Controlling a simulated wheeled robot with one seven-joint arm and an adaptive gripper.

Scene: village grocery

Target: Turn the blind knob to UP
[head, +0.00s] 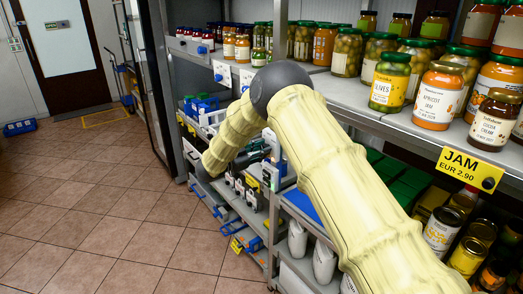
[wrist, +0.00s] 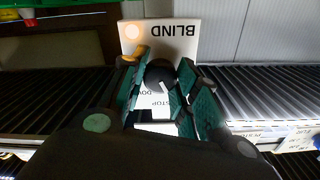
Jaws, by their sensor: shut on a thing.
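In the wrist view, the white blind panel (wrist: 184,45) appears upside down, with the word BLIND on it. The round black blind knob (wrist: 160,73) sits on this panel. My gripper (wrist: 158,83) has its green-padded fingers on both sides of the knob and is shut on it. Parts of the words DOWN and STOP show on the panel below the knob; UP cannot be made out. The knob's pointer setting is not clear.
Dark ribbed surfaces (wrist: 262,92) lie on both sides in the wrist view. In the head view, a shelf of jars (head: 392,81) stands right of my arm, above a JAM price tag (head: 463,166). The tiled floor (head: 110,190) at left is mostly clear.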

